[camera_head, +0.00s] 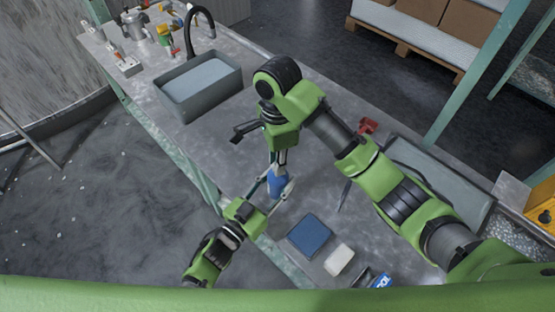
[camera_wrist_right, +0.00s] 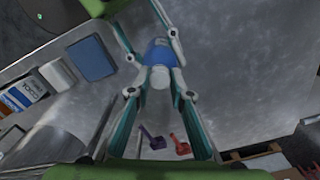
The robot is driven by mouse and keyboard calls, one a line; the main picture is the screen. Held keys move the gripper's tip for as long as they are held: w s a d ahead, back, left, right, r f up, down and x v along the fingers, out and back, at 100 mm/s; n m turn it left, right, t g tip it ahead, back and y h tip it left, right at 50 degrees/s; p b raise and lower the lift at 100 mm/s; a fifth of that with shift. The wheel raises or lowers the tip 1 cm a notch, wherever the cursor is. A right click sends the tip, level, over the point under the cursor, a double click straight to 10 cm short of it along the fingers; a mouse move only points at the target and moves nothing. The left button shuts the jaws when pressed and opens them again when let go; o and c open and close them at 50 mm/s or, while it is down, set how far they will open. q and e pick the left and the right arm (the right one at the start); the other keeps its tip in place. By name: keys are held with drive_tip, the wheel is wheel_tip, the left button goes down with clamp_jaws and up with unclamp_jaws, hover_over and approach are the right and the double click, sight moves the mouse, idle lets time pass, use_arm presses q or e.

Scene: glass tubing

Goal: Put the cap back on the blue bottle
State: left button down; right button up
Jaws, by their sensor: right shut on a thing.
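The blue bottle (camera_head: 276,188) is near the table's front edge, below my right gripper (camera_head: 279,163). In the right wrist view the blue bottle (camera_wrist_right: 160,52) has the white cap (camera_wrist_right: 158,78) at its near end. My right gripper is shut on the cap, with its fingers on either side. I cannot tell whether the cap is seated on the bottle's neck. My left gripper (camera_head: 277,189) comes in from the lower left, with its fingers closed around the bottle's sides. Its fingers also show beside the bottle in the right wrist view. The bottle's base is hard to see.
A blue pad (camera_head: 310,235), a white block (camera_head: 340,260) and a small blue-and-white box (camera_head: 380,281) lie to the right along the front. A grey basin (camera_head: 197,88) with a black tap (camera_head: 198,30) is at the back left. A grey tray (camera_head: 445,180) is at right.

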drive_tip(key=m, duration=0.8)
drive_tip(key=shift+w, duration=0.15)
drive_tip(key=o, duration=0.7)
drive_tip(key=shift+c, duration=0.2)
drive_tip(key=shift+r, duration=2.2)
drive_tip(key=shift+c, duration=0.3)
